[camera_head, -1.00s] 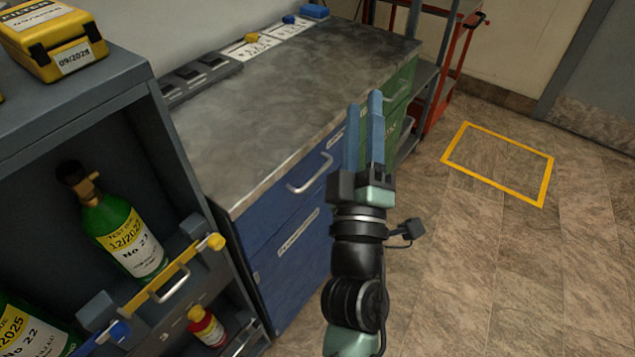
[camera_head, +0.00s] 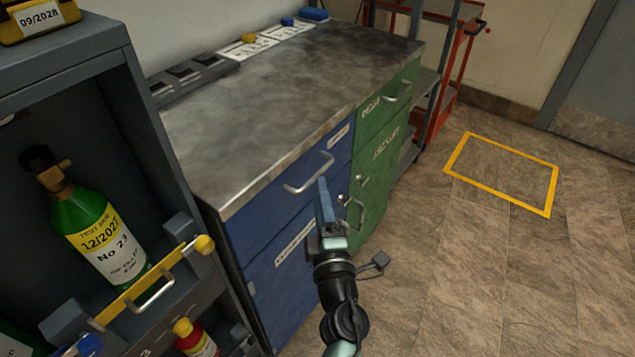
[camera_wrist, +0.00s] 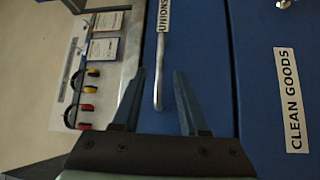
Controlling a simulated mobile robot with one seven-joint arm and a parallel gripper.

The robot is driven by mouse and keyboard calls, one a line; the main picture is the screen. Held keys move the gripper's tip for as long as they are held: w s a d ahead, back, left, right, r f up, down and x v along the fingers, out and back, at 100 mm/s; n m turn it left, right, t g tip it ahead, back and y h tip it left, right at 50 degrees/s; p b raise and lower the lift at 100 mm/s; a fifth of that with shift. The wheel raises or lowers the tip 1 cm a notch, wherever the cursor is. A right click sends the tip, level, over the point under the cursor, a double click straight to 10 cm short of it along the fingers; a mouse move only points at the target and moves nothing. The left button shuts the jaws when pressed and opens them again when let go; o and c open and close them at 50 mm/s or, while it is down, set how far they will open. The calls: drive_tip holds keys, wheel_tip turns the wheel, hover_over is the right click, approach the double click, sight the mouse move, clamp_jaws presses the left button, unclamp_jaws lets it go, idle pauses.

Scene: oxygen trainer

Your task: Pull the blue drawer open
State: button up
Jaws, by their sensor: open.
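The blue drawer (camera_head: 285,200) is at the top of the blue cabinet, under the grey worktop, and looks shut. It also shows in the wrist view (camera_wrist: 197,50), with a label reading "UNIONS". Its silver bar handle (camera_head: 309,176) sits just beyond my gripper (camera_head: 323,185). In the wrist view my gripper (camera_wrist: 154,78) is open, and one end of the handle (camera_wrist: 158,85) lies between the two blue fingertips. I cannot tell whether the fingers touch it. Nothing is held.
The blue door (camera_wrist: 275,90) labelled "CLEAN GOODS" is below the drawer. A green cabinet (camera_head: 378,165) adjoins on the right. A grey rack with a green cylinder (camera_head: 95,235) stands on the left. The tiled floor (camera_head: 450,260) to the right is clear around a yellow outline (camera_head: 500,200).

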drive_tip(key=shift+w+a+r+b, duration=0.15)
drive_tip(key=shift+w, duration=0.85)
drive_tip(key=shift+w+a+r+b, duration=0.1)
drive_tip(key=shift+w+a+b, duration=0.05)
drive_tip(key=shift+w, duration=0.8)
clamp_jaws()
